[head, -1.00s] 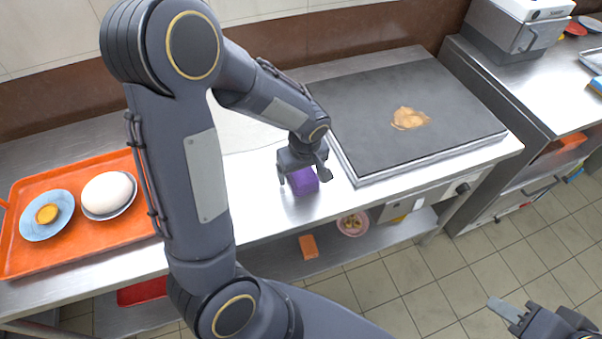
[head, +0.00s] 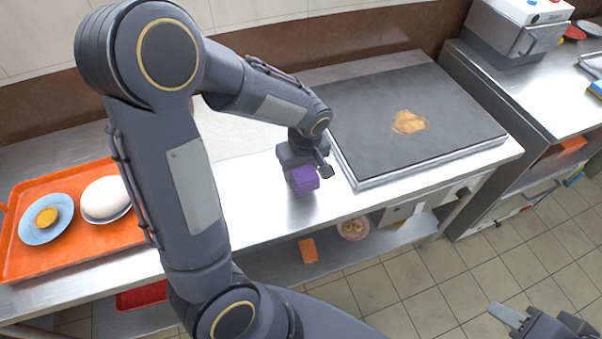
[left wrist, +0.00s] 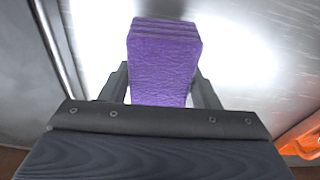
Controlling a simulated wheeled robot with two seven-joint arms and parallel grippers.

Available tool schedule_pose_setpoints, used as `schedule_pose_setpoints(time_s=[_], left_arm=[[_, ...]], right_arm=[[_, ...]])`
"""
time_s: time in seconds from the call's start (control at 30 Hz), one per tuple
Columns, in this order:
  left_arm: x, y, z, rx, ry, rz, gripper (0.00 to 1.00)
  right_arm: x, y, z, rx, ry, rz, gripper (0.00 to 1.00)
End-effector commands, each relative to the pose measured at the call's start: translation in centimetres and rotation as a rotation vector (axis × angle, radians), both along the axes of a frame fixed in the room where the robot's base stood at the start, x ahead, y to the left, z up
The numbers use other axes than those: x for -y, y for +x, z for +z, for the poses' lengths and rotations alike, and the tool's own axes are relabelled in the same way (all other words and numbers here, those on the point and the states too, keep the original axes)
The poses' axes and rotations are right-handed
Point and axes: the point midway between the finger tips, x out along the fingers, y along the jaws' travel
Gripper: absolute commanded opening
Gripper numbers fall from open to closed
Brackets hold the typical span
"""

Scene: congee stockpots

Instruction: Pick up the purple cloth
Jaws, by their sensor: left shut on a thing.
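The purple cloth (head: 304,180) is a small folded block by the left edge of the dark griddle (head: 400,115), over the steel counter (head: 255,200). My left gripper (head: 306,172) is shut on it, with the fingers on either side. In the left wrist view the cloth (left wrist: 163,60) stands out between the two fingers (left wrist: 162,88), its layered folds at the far end. I cannot tell clearly whether it touches the counter. My right gripper (head: 510,315) is partly in view at the bottom right, apart from the counter; its jaw opening is unclear.
An orange tray (head: 20,265) at the left holds a blue plate (head: 60,226) and a dish with a white, rounded thing (head: 104,197). A tan patch (head: 409,122) lies on the griddle. A lower shelf holds an orange block (head: 308,251) and a pink bowl (head: 353,229).

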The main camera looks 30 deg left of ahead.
Motion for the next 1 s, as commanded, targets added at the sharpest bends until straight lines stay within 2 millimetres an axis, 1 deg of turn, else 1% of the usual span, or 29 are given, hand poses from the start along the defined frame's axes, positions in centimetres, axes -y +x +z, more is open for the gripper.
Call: schedule_pose_setpoints(time_s=[0.03,0.2,0.27,0.3,0.43,0.6,0.8,1.0], left_arm=[[0.3,-0.3,1.3,0.009,-0.003,-0.003,0.33],[1.6,-3.5,5.4,0.011,-0.004,-0.006,0.33],[2.1,-4.6,6.8,0.01,-0.004,-0.006,0.33],[2.5,-5.6,7.1,0.007,-0.004,-0.007,0.33],[3.7,-8.6,8.4,0.005,-0.002,-0.006,0.33],[4.9,-11.3,9.7,0.003,-0.001,-0.005,0.33],[5.5,-12.7,10.4,0.001,0.0,-0.002,0.33],[5.6,-12.9,10.4,0.0,0.0,-0.001,0.33]], right_arm=[[0.0,0.0,-0.1,0.0,0.0,0.0,0.36],[0.0,0.0,0.0,0.0,0.0,0.0,0.36],[0.0,0.0,0.1,0.0,0.0,0.0,0.36],[0.0,0.0,-0.1,0.0,0.0,0.0,0.36],[0.0,0.0,-0.2,0.0,0.0,0.0,0.36],[0.0,0.0,-0.3,0.0,0.0,0.0,0.36],[0.0,0.0,-0.3,0.0,0.0,0.0,0.36],[0.0,0.0,-0.3,0.0,0.0,0.0,0.36]])
